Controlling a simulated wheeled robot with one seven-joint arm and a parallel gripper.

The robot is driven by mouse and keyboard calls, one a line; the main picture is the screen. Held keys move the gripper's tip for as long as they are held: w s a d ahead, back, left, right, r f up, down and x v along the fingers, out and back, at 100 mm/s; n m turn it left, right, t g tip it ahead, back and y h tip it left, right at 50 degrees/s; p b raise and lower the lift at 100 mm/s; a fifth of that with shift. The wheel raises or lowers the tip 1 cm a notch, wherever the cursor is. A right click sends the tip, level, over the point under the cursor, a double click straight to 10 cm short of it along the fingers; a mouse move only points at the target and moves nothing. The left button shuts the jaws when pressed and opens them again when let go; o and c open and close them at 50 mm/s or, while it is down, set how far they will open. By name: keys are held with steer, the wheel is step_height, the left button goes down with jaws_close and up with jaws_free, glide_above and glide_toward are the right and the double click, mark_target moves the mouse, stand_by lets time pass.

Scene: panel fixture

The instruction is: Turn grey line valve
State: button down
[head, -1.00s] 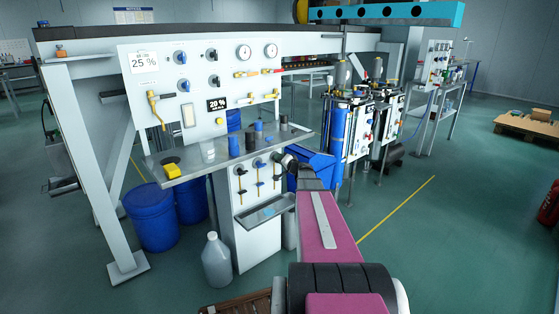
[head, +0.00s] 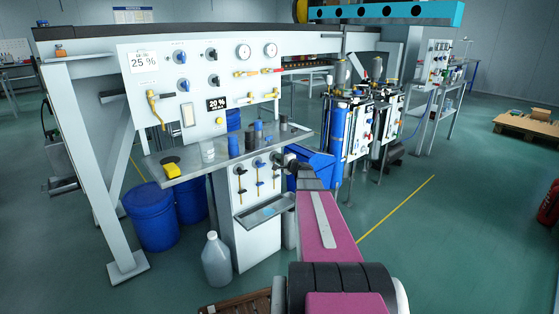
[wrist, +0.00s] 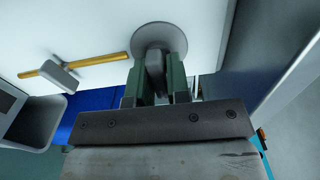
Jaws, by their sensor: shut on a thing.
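In the wrist view, a grey valve handle (wrist: 155,66) stands out from a round grey base (wrist: 160,38) on a white panel. My gripper (wrist: 160,82) has its two green fingers on either side of this handle and is shut on it. The fingers hide part of the handle. In the head view, my gripper (head: 279,160) is at the upper right of the lower white panel (head: 262,235), just under the shelf. The valve it holds is hard to make out there.
A yellow pipe with a grey lever (wrist: 60,76) lies to the left in the wrist view. The metal shelf (head: 225,160) with cups is just above my gripper in the head view. A blue bin (head: 318,165) is close on the right. A small tray (head: 264,212) juts out below.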

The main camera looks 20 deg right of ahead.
stand_by(0.4)
steer(key=c, duration=1.2)
jaws_free()
steer(key=shift+o, duration=0.2)
steer(key=v, duration=1.1)
steer(key=shift+w, duration=0.1)
